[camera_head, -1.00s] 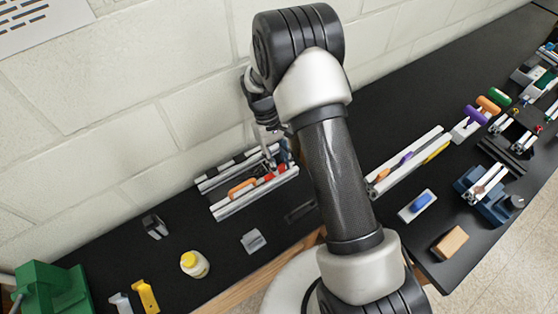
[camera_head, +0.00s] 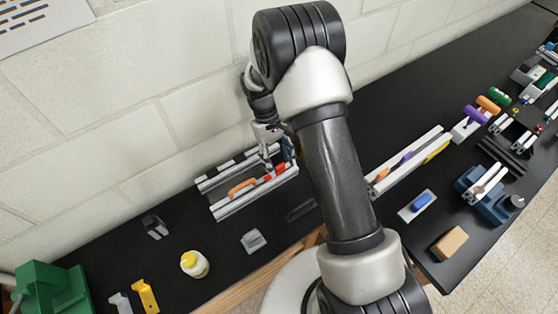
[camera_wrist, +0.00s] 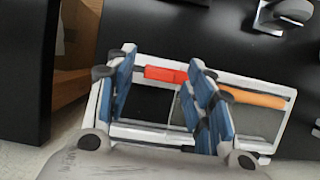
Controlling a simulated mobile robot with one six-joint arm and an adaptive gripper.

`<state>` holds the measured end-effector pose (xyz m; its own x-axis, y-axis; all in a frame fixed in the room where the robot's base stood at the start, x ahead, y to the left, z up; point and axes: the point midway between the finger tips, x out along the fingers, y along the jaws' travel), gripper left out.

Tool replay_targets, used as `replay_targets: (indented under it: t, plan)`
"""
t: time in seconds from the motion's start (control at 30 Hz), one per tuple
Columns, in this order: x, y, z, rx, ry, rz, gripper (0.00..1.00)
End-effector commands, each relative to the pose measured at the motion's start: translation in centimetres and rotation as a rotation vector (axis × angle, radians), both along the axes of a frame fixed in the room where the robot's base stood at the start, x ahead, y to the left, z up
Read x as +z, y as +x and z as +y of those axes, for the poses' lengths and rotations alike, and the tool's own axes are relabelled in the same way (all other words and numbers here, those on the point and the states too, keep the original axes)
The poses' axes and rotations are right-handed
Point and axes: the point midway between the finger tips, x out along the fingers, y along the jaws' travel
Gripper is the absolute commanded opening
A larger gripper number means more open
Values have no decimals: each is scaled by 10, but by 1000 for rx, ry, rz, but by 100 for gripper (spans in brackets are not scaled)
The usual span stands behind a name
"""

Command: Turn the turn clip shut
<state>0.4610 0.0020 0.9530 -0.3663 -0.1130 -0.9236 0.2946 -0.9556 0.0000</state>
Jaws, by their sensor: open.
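A red piece, which looks like the turn clip, sits on the near rail of the light extrusion frame (camera_head: 233,207). It shows in the wrist view (camera_wrist: 165,74) as a short red bar lying along the rail. My gripper (camera_head: 267,163) is over this part of the frame. In the wrist view my gripper (camera_wrist: 160,80) is open, with one blue-padded finger on each side of the red bar. The right finger is close to the bar's right end; I cannot tell whether it touches. The fingers hide parts of the frame.
An orange handle (camera_head: 242,188) sits on the same rail, left of the red piece.

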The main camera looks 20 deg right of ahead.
Motion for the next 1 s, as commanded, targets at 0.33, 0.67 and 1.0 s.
replay_targets:
  t: [0.33,0.67,1.0]
  plan:
    - [63,1,0,-1,0,-5,48]
    - [95,0,0,0,0,-1,48]
    - [95,0,0,0,0,0,48]
